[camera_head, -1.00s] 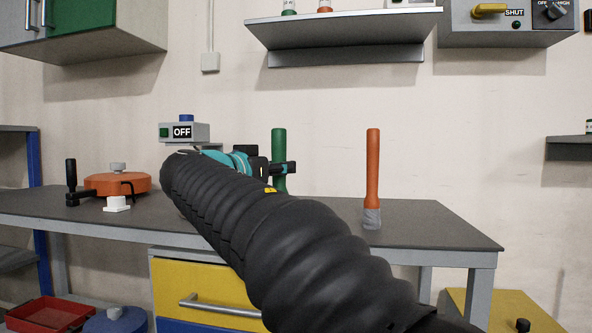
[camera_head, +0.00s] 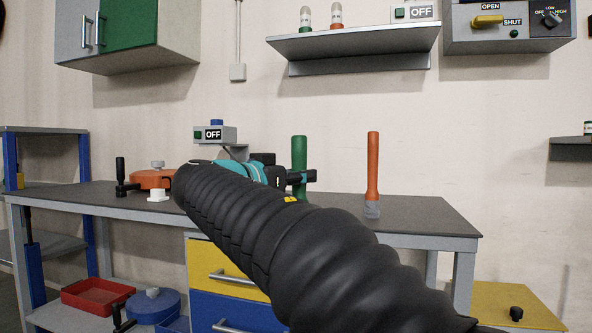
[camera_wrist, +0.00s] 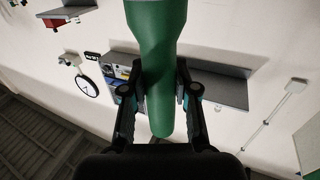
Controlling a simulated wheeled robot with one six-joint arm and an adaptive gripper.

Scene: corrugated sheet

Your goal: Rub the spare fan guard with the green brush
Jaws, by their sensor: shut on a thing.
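The green brush (camera_head: 299,147) stands upright over the bench, its handle rising above my gripper. My gripper (camera_head: 303,177) is shut on the handle, which also shows between the two fingers in the wrist view (camera_wrist: 158,90). My arm hides part of the brush's lower end, and I cannot tell whether it touches the bench. No part is clearly recognisable as the spare fan guard. A round orange part (camera_head: 152,179) with a black crank handle lies on the bench at left, and a round blue part (camera_head: 153,306) lies on the low shelf.
An orange brush (camera_head: 373,165) stands on the grey bench (camera_head: 430,218) at right. An OFF switch box (camera_head: 214,134) stands behind my arm. A red tray (camera_head: 97,295) is on the low shelf. Drawers (camera_head: 226,272) are under the bench. The bench's right end is clear.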

